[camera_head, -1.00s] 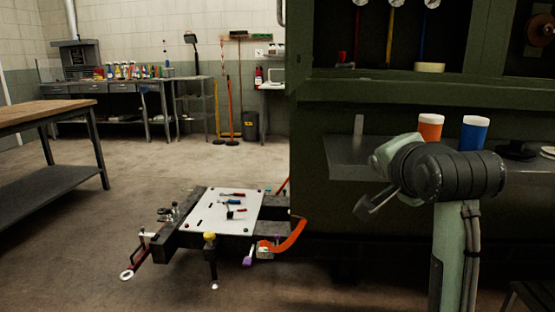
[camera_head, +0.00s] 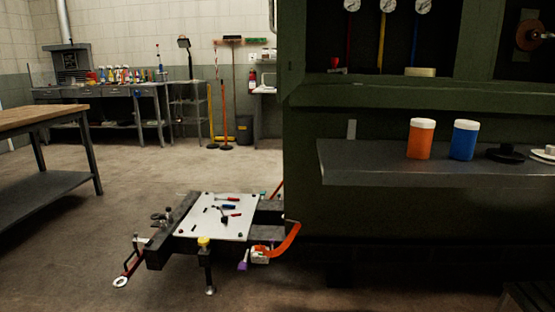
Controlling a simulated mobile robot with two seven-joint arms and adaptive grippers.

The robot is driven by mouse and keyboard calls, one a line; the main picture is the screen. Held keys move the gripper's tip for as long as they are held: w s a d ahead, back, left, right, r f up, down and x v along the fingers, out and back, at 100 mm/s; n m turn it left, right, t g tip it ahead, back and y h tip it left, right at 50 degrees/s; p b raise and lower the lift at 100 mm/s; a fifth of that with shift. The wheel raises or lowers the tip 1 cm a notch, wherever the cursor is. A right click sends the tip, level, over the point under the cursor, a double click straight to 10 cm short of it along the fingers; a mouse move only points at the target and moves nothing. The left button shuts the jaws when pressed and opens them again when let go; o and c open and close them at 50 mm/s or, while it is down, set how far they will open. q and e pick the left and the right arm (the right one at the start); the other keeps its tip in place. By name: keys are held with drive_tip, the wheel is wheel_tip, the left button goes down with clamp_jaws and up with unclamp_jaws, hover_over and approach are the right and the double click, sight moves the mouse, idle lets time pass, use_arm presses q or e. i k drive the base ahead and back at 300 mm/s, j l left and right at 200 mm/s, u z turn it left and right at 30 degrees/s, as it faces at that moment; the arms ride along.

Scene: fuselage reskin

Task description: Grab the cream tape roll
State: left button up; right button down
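The cream tape roll (camera_head: 420,72) appears as a small, low cream shape on the ledge of the dark green cabinet, at the upper right. It stands below the gauges, right of a small red item (camera_head: 336,66). Its lower part seems partly hidden by the ledge's front edge. Neither of my grippers is in view.
A grey shelf (camera_head: 370,174) juts out below the ledge, bearing an orange jar (camera_head: 420,140), a blue jar (camera_head: 463,141) and a black item (camera_head: 505,154). A low cart (camera_head: 216,216) with tools stands left of the cabinet (camera_head: 300,180). A wooden-topped table (camera_head: 40,114) is at left; floor between is open.

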sight(416, 72)
drive_tip(key=l+z, duration=0.4)
drive_tip(key=l, duration=0.95)
